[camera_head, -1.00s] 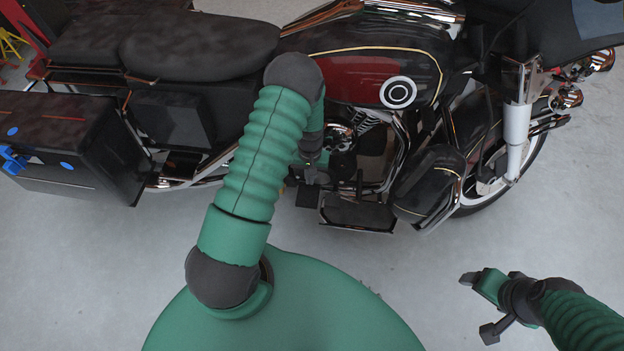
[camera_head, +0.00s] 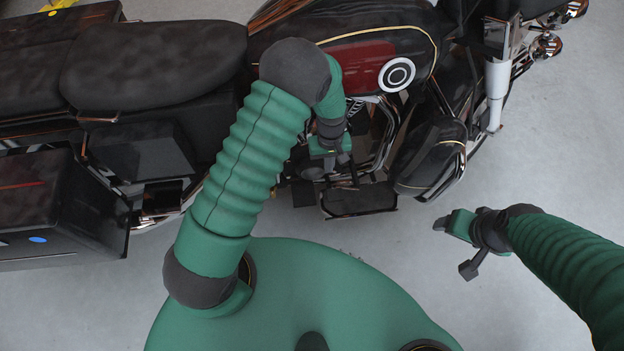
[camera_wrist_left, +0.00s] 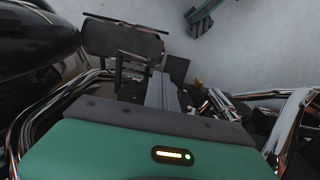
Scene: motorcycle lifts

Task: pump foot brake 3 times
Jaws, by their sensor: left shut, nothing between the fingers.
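The motorcycle (camera_head: 345,75) stands across the head view, black and dark red with a round white emblem. Low on its near side is a dark footboard (camera_head: 358,200), also in the left wrist view (camera_wrist_left: 120,40). A small dark pedal-like plate (camera_head: 303,193) sits just left of it and also shows in the left wrist view (camera_wrist_left: 178,68); I cannot tell for certain that it is the foot brake. My left gripper (camera_head: 314,170) is shut and empty, pointing down close above the plate. Contact cannot be judged. My right gripper (camera_head: 453,247) is open and empty above the floor.
Chrome bars (camera_wrist_left: 45,115) flank my left gripper closely in the wrist view. A black engine guard (camera_head: 432,155) is right of the footboard, and a hard side case (camera_head: 60,205) is at the left. The grey floor at the right is clear.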

